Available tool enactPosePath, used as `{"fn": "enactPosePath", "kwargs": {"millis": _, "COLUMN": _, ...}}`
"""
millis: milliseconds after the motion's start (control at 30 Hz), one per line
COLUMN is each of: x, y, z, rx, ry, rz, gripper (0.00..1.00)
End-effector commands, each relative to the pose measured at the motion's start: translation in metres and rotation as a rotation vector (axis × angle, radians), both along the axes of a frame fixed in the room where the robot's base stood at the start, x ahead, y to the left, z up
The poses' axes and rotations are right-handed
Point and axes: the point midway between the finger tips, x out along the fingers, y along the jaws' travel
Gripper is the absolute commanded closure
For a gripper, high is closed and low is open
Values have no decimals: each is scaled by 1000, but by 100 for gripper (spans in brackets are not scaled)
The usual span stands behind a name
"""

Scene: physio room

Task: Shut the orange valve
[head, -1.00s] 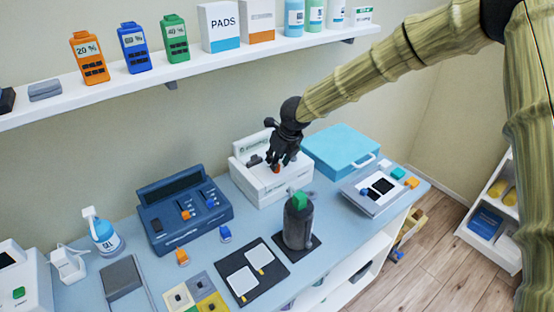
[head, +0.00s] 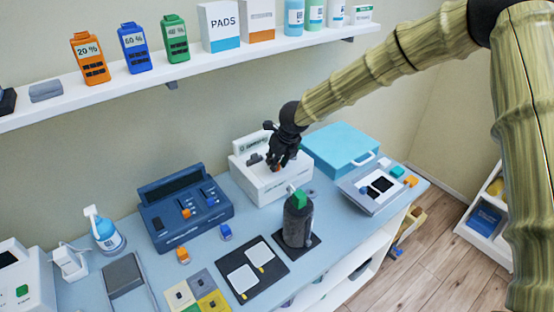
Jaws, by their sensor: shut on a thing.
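The white machine (head: 268,185) stands at the back of the blue-grey counter, against the wall. A small orange part, which I take to be the orange valve (head: 275,168), shows on its top front, mostly hidden by my fingers. My black gripper (head: 277,164) comes down from above and is shut on the orange valve. A dark grey part of the machine sits just left of the gripper. The valve's exact angle cannot be told at this size.
A grey bottle with a green top (head: 298,218) stands in front of the machine. A blue case (head: 340,150) lies to its right and a dark blue console (head: 185,213) to its left. A shelf (head: 180,72) of bottles and boxes runs above.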

Motion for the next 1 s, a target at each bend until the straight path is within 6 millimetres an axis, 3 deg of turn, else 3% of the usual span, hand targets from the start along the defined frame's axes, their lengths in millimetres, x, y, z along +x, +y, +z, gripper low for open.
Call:
{"fn": "enactPosePath", "kwargs": {"millis": 500, "x": 0, "y": -1, "z": 1, "rx": 1, "ry": -1, "rz": 50, "gripper": 100}}
{"fn": "enactPosePath", "kwargs": {"millis": 533, "x": 0, "y": -1, "z": 1, "rx": 1, "ry": -1, "rz": 50, "gripper": 71}}
{"fn": "enactPosePath", "kwargs": {"millis": 1000, "x": -2, "y": -3, "z": 9, "rx": 2, "ry": -1, "rz": 48, "gripper": 70}}
